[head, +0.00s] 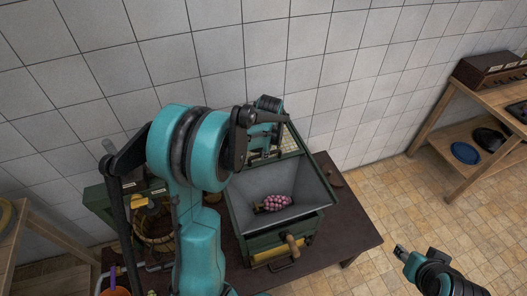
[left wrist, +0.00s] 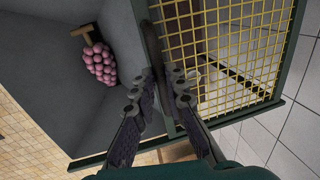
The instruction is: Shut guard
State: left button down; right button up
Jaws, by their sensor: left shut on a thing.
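The guard is a yellow wire mesh in a dark green frame (left wrist: 232,50). In the head view the guard (head: 292,133) stands raised at the back of the grey hopper (head: 305,187), partly hidden by my left arm. My left gripper (head: 266,117) is at the guard's upper part. A pink bunch of grapes (head: 278,202) lies in the open hopper. My right gripper (head: 401,250) is apart at the lower right; its jaw state is unclear.
The green machine stands on a dark table (head: 348,222). A basket (head: 153,228) is left of it, partly behind my arm. A tiled wall (head: 300,60) is close behind.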

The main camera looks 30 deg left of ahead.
pick_arm(q)
jog(key=s+d, duration=1.5)
jog(key=d, duration=0.3)
jog(key=shift+s, duration=0.25)
jog(key=c, duration=1.6)
grip_release()
jog(key=shift+o, duration=0.2)
jog(key=shift+r, duration=0.15)
notch_tip(320, 180, up, 12)
jog(key=s+d, duration=0.1)
jog(key=d, duration=0.1)
jog(key=shift+s+f, duration=0.2)
jog(key=shift+s, duration=0.05)
